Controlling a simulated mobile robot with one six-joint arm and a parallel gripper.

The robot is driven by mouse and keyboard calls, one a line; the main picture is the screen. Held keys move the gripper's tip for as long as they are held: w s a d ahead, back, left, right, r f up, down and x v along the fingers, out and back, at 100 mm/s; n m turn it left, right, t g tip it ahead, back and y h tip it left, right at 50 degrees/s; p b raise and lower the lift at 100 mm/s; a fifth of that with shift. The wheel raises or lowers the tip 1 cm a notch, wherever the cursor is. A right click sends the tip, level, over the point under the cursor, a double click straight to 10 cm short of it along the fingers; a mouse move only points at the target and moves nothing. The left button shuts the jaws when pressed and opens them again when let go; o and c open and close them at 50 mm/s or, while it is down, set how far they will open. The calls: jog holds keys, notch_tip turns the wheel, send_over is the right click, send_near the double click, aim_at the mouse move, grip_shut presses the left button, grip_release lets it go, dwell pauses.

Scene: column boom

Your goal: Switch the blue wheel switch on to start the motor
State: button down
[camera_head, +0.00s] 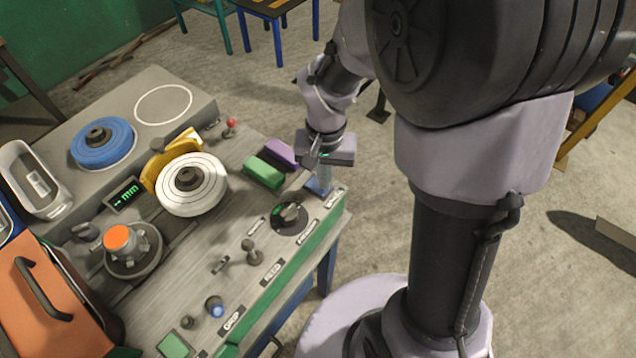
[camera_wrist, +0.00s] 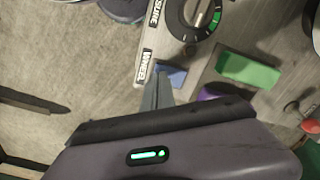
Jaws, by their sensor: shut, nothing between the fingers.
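The blue wheel switch (camera_wrist: 174,75) shows in the wrist view as a small blue piece beside the WHEEL label (camera_wrist: 147,68) at the panel edge. My gripper (camera_wrist: 157,88) is shut and empty, its fingertips close beside the blue switch. Whether they touch it I cannot tell. The white grinding wheel (camera_head: 200,196) with a yellow guard sits on the bench. Whether it turns I cannot tell.
A black dial (camera_head: 289,217) with a green mark stands beside the switch. Green (camera_head: 264,171) and purple (camera_head: 281,153) blocks lie just behind it. A lever (camera_head: 251,251), a blue-capped knob (camera_head: 215,307) and a red-tipped lever (camera_head: 231,126) stand on the bench. Open floor lies right of the bench.

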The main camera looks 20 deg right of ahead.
jog(key=shift+f+b, duration=0.6)
jog(key=shift+f, duration=0.15)
jog(key=shift+r, duration=0.1)
notch_tip(320, 180, up, 7)
jog(key=p, duration=0.6)
dwell(0.3)
jog(key=s+a+r+t+y+b, duration=0.1)
jog(key=s+a+r+t+b, duration=0.1)
jog(key=s+b, duration=0.3)
jog(key=s+a+r+t+y+b, duration=0.1)
jog(key=s+a+r+t+b, duration=0.1)
jog(key=s, duration=0.5)
jog(key=r+t+b, duration=0.1)
jog(key=r+b, duration=0.1)
jog(key=b, duration=0.1)
jog(key=shift+s+t+b, duration=0.3)
jog(key=shift+s+t, duration=0.1)
